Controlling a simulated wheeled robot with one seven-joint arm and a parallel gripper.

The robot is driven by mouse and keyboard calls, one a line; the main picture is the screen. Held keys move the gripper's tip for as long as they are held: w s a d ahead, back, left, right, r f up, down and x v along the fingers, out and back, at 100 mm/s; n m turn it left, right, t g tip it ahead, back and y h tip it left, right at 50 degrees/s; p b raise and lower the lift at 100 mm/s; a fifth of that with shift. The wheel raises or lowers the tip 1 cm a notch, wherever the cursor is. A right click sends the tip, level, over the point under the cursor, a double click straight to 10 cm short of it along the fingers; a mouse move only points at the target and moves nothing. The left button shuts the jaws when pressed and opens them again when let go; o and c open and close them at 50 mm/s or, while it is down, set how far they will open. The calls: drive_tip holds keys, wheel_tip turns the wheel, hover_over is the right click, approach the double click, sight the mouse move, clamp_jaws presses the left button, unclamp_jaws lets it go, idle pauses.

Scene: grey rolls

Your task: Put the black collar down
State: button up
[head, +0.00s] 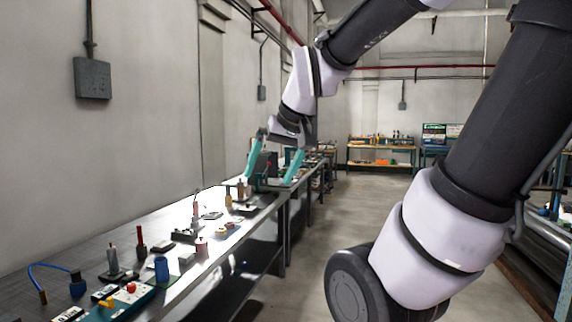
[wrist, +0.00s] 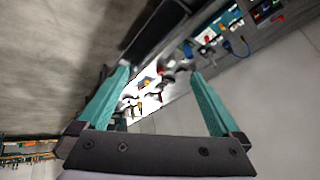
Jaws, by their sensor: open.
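My gripper (head: 268,181) is open above the far part of the long workbench (head: 60,238), with its two teal fingers wide apart and pointing down. A dark item (head: 267,164) shows between or behind the fingers in the head view, and I cannot tell what it is. In the wrist view my gripper (wrist: 161,72) also has its fingers spread, with nothing visibly held between them. Small items on the bright bench top show beyond the fingers there. I cannot single out the black collar in either view.
Many small items stand along the bench, among them a blue cylinder (head: 161,269), a red-topped tool (head: 141,240) and a blue cable (head: 50,268). The wall (head: 150,120) runs close behind the bench. The floor (head: 345,215) to the right is clear.

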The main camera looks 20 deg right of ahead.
drive_tip(key=s, duration=0.1)
drive_tip(key=s+d+r+m, duration=0.1)
drive_tip(key=s, duration=0.1)
drive_tip(key=s+r+m+t, duration=0.1)
drive_tip(key=shift+s+d, duration=0.15)
drive_tip(key=shift+d, duration=0.2)
